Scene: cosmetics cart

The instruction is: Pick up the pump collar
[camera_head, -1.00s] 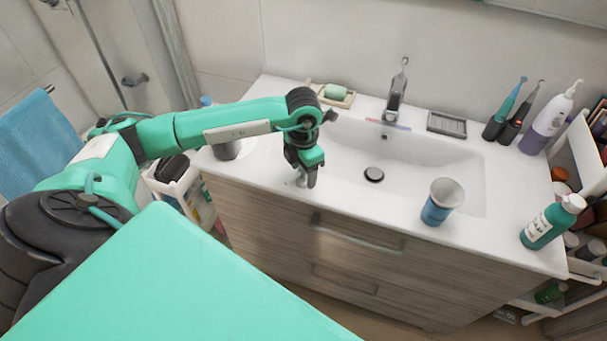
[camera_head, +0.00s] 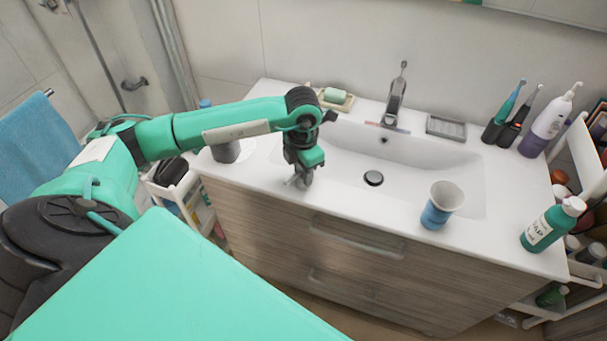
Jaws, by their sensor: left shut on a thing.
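My left gripper (camera_head: 303,180) points down at the front edge of the white counter, left of the sink basin. It is shut on a small greyish-white thing, the pump collar (camera_head: 292,181), at counter height. The collar is mostly hidden by the fingers and too small to make out well. A green soap bottle (camera_head: 547,228) with a white label and pale top stands at the counter's right end. My right gripper is not in view.
A blue cup (camera_head: 437,213) stands at the basin's front right. A soap dish (camera_head: 337,101), faucet (camera_head: 396,95), toothbrushes (camera_head: 511,107) and purple-white bottle (camera_head: 546,124) line the back. The front left counter is clear.

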